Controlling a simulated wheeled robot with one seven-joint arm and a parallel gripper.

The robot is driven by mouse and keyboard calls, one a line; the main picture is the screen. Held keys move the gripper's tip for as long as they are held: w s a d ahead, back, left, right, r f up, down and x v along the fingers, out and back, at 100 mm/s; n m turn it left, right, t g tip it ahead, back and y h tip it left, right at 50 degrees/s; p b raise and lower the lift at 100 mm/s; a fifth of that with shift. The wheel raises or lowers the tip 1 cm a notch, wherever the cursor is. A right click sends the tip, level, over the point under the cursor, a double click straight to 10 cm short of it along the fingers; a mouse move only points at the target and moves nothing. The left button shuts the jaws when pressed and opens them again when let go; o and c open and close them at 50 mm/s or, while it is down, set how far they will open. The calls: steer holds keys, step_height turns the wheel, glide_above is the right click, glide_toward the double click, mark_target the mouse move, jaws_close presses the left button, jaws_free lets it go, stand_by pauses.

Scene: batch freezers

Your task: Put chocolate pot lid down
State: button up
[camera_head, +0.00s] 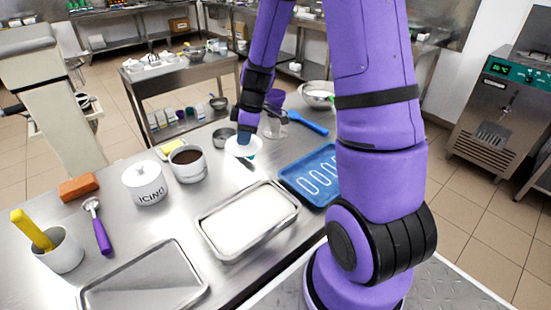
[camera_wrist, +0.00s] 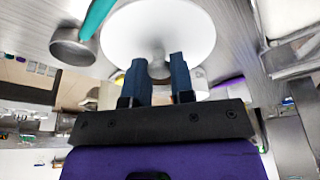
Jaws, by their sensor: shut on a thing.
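My gripper (camera_head: 246,139) is shut on the knob of a round white lid (camera_head: 240,149), held near the back of the steel counter. In the wrist view the lid (camera_wrist: 165,28) lies beyond the fingers (camera_wrist: 157,74), which close around its knob. Whether the lid touches the counter, I cannot tell. The chocolate pot (camera_head: 188,165) stands left of the lid, white, uncovered, with dark brown contents. A white pot marked ICING (camera_head: 147,184) stands in front of it with its own lid on.
A small metal cup (camera_head: 223,138) is close left of the lid. A tray of white contents (camera_head: 210,232) and a blue mat (camera_head: 293,179) lie in front and to the right. A blue spatula (camera_head: 308,123) lies behind. Bare counter shows between chocolate pot and lid.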

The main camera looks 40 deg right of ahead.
glide_above(275, 158)
steer(key=f, duration=0.6)
steer(key=shift+s+d+f, duration=0.15)
steer(key=shift+s+d, duration=0.2)
steer(key=shift+d, duration=0.05)
steer(key=shift+f, duration=2.55)
steer(key=shift+f, duration=0.15)
steer(key=o, duration=0.9)
